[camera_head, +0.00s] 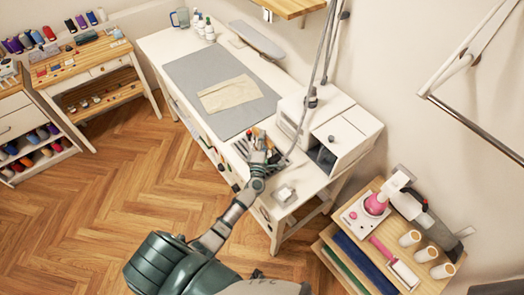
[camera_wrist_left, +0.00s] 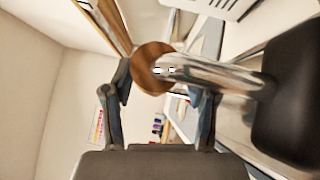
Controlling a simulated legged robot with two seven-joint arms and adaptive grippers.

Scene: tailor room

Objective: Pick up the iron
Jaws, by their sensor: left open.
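No iron shows clearly. A dark grey and white object (camera_head: 436,228) on the small wooden-topped stand at the lower right may be the iron; I cannot tell for sure. My left gripper (camera_head: 262,150) is over the near part of the white work table, by a group of small tools, well to the left of that object. In the left wrist view its fingers (camera_wrist_left: 163,98) stand apart. A round brown wooden end with a shiny metal tube (camera_wrist_left: 215,77) shows beyond or between them; contact cannot be judged. My right gripper is not in view.
The white work table (camera_head: 160,42) bears a grey mat (camera_head: 190,73) with beige cloth (camera_head: 230,94). A white box-like unit (camera_head: 345,135) stands right of my left gripper. The stand (camera_head: 425,284) holds a pink-and-white device (camera_head: 375,204) and several spools. Wooden floor lies open at left.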

